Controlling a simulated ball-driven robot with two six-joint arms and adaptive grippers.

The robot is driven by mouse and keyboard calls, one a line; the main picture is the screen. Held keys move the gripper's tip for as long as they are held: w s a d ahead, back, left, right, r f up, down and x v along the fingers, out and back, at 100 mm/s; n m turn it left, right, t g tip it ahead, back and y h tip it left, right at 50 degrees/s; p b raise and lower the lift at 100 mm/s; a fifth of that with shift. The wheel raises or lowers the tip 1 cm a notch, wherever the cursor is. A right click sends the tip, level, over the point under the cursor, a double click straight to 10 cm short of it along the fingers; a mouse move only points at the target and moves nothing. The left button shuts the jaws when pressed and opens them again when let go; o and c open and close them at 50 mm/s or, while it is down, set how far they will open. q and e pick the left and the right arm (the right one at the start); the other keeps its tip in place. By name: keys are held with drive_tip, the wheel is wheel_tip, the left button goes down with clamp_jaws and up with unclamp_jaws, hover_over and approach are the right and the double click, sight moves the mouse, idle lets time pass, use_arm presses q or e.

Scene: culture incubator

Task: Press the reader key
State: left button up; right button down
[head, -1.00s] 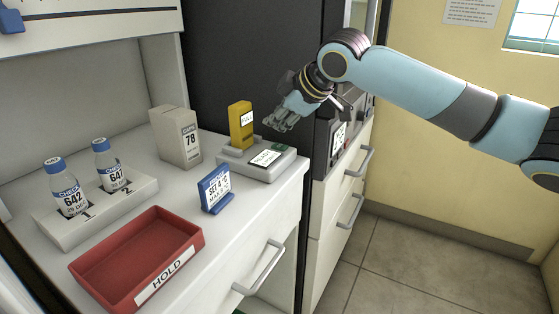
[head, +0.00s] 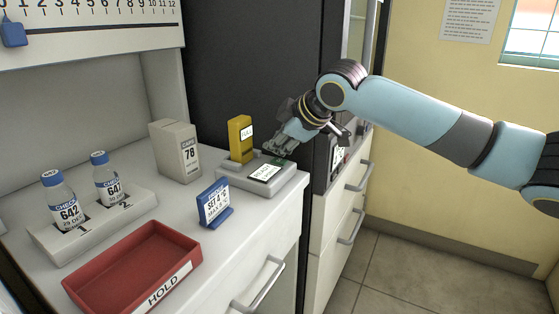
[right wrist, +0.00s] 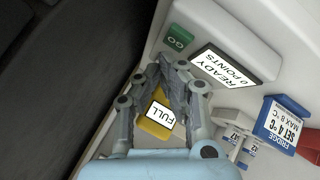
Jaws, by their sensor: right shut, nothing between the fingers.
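The reader (head: 284,181) is a low grey device near the counter's right edge, with a screen (head: 265,172) that reads READY, 0 POINTS in the right wrist view (right wrist: 225,62). Its green GO key (right wrist: 179,38) shows clear in the right wrist view, just beyond my fingertips. A yellow block (head: 238,146) labelled FULL stands upright at the reader's back left. My right gripper (head: 275,150) is shut and empty, pointing down close over the key end of the reader. Whether the fingertips touch the key I cannot tell. My left gripper is not in view.
A grey box marked 78 (head: 172,158) and a blue SET 4 °C sign (head: 214,203) stand left of the reader. Farther left are a rack (head: 131,216) with two bottles and a red HOLD tray (head: 197,249). A dark cabinet (head: 250,70) rises behind the reader.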

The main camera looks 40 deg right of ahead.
sight(277, 161)
idle(0.7)
drive_tip(key=shift+f, duration=0.45)
drive_tip(key=shift+f, duration=0.35)
idle(0.4)
drive_tip(key=shift+r, duration=0.1)
drive_tip(key=shift+r+p, duration=0.7)
drive_tip(key=shift+p, duration=0.3)
wheel_tip(277, 161, up, 5)
drive_tip(key=p, duration=0.5)
drive_tip(key=shift+r, duration=0.1)
idle(0.6)
